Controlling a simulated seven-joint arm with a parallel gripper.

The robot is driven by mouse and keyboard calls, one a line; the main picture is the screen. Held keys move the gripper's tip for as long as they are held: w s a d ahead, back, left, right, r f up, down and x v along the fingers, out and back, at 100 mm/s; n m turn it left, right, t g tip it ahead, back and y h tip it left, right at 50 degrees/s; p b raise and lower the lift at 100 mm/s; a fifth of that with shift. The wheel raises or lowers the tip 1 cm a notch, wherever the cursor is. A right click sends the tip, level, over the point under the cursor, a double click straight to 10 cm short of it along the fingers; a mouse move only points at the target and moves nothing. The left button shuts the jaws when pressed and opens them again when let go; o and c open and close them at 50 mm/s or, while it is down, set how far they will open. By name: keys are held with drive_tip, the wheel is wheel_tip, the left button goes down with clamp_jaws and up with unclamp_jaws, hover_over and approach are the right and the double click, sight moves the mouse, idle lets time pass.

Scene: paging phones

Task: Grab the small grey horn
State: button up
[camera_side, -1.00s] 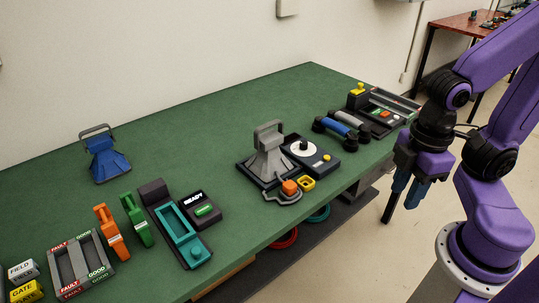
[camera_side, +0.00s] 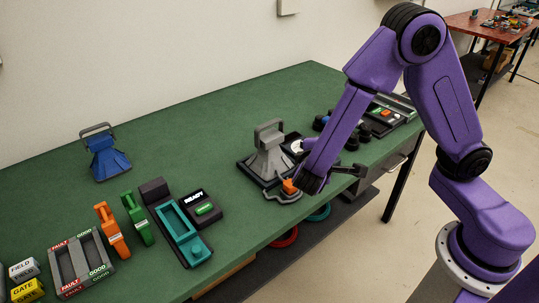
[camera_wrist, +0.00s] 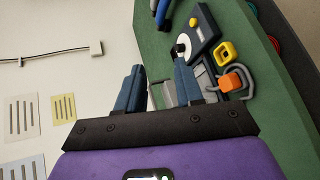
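The grey horn (camera_side: 268,158) stands upright on a dark base on the green bench in the side view, with a looped handle on top. In the wrist view, part of the grey horn (camera_wrist: 165,95) shows between and behind my fingers, and the rest is hidden. My gripper (camera_wrist: 158,72) is open, with its two blue fingers apart. I see no contact with the horn.
An orange block (camera_side: 289,187) on a grey loop lies at the horn's front; a yellow square ring (camera_wrist: 224,53) is nearby. A dark unit with a white dial (camera_side: 297,146) stands just behind my arm.

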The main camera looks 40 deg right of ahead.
drive_tip(key=w+a+f+n+t, duration=0.1)
drive_tip(key=w+a+f+t, duration=0.45)
drive_tip(key=w+t, duration=0.2)
approach(269, 123)
drive_tip(key=w+d, duration=0.2)
drive_tip(key=d, duration=0.2)
drive_tip(key=shift+n+y, duration=0.3)
drive_tip(key=shift+y, duration=0.1)
drive_tip(key=shift+w+d+r, duration=0.1)
drive_tip(key=shift+w+d, duration=0.3)
drive_tip(key=shift+w, duration=0.55)
drive_tip(key=shift+w+d, duration=0.35)
drive_tip(key=shift+w, duration=0.65)
drive_tip(key=shift+w+d+r, duration=0.1)
drive_tip(key=shift+w+d, duration=0.3)
drive_tip(key=shift+w, duration=0.55)
drive_tip(key=shift+c, duration=0.3)
clamp_jaws()
